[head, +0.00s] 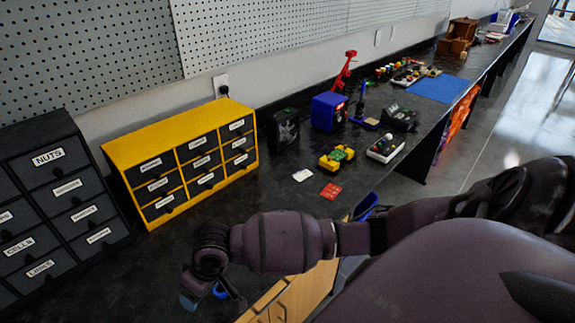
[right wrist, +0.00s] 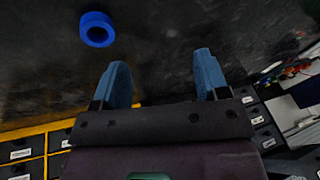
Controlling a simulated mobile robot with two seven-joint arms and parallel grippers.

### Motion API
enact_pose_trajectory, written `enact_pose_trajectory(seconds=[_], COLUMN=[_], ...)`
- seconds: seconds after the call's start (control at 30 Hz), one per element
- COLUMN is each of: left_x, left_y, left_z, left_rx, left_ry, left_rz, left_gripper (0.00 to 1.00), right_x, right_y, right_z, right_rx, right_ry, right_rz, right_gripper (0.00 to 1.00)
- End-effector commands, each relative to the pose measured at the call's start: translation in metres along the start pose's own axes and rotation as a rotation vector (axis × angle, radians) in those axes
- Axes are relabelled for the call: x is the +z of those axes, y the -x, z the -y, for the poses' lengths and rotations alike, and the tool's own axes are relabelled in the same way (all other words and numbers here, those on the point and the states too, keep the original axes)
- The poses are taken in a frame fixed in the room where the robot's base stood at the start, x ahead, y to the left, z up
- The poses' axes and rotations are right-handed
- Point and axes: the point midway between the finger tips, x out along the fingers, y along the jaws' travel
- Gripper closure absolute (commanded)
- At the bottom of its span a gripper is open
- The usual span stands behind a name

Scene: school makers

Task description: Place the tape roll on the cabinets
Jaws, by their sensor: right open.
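The blue tape roll (right wrist: 97,30) lies on the dark countertop, ahead of and left of my fingertips in the right wrist view. A yellow drawer cabinet (head: 150,143) and a black drawer cabinet (head: 45,140) stand at the back of the counter. My left gripper is out of view.
The black countertop (head: 265,190) is clear in front of the yellow cabinet. A pegboard wall (head: 250,45) rises behind.

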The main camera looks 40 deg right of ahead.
Motion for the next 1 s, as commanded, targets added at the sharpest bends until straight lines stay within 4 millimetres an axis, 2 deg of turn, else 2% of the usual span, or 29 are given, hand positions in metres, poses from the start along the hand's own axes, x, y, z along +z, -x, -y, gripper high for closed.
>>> enact_pose_trajectory(seconds=[0.03, 0.17, 0.33, 0.57, 0.7, 0.9, 1.0], left_x=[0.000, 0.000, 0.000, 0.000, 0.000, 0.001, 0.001], left_y=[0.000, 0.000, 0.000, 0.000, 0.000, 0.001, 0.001], left_z=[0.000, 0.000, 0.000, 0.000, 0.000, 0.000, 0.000], left_rx=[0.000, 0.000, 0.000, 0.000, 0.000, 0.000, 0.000], left_ry=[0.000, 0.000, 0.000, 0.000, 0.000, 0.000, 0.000], left_rz=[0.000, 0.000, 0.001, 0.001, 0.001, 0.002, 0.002], left_gripper=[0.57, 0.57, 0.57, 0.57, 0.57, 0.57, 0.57], right_x=[0.007, 0.015, 0.031, 0.075, 0.116, 0.167, 0.180], right_y=[-0.008, -0.018, -0.022, -0.016, -0.007, 0.009, 0.013], right_z=[0.007, 0.014, 0.005, -0.033, -0.063, -0.093, -0.100], right_rx=[-0.038, -0.091, -0.087, 0.054, 0.200, 0.379, 0.426], right_ry=[-0.009, -0.020, -0.049, -0.092, -0.098, -0.077, -0.065], right_rz=[-0.049, -0.204, -0.402, -0.626, -0.713, -0.760, -0.764], right_gripper=[0.32, 0.32, 0.32, 0.32, 0.32, 0.32, 0.32])
